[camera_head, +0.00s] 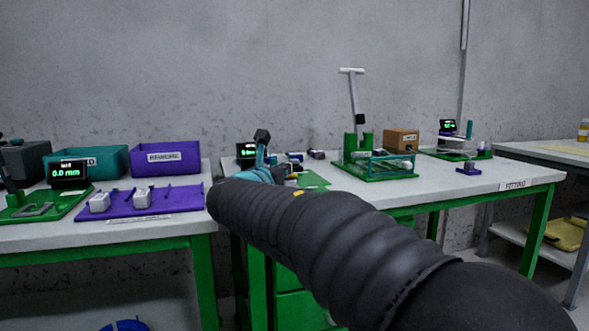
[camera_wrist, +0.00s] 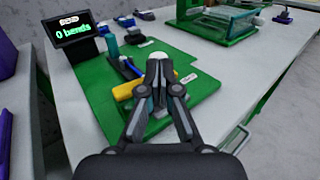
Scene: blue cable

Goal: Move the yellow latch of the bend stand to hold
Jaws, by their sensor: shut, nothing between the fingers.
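The bend stand (camera_wrist: 94,85) is a green base plate with a small black display (camera_wrist: 76,30) reading "0 bends". The yellow latch (camera_wrist: 124,91) lies low on the stand, just left of my fingers, and part of it is hidden behind them. A blue cable piece (camera_wrist: 129,68) runs beside it, near a teal post (camera_wrist: 111,45). My gripper (camera_wrist: 160,68) is shut and empty over the stand, fingertips beside the latch; I cannot tell if they touch it. In the head view my arm hides most of the stand, with its display (camera_head: 247,151) showing.
A green fixture with an upright lever (camera_head: 354,100) stands farther right on the white bench (camera_head: 440,190). Purple (camera_head: 166,157) and teal (camera_head: 88,160) bins stand on the left bench. In the wrist view, bare bench lies right of the stand, and a drawer handle (camera_wrist: 236,138) shows at the edge.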

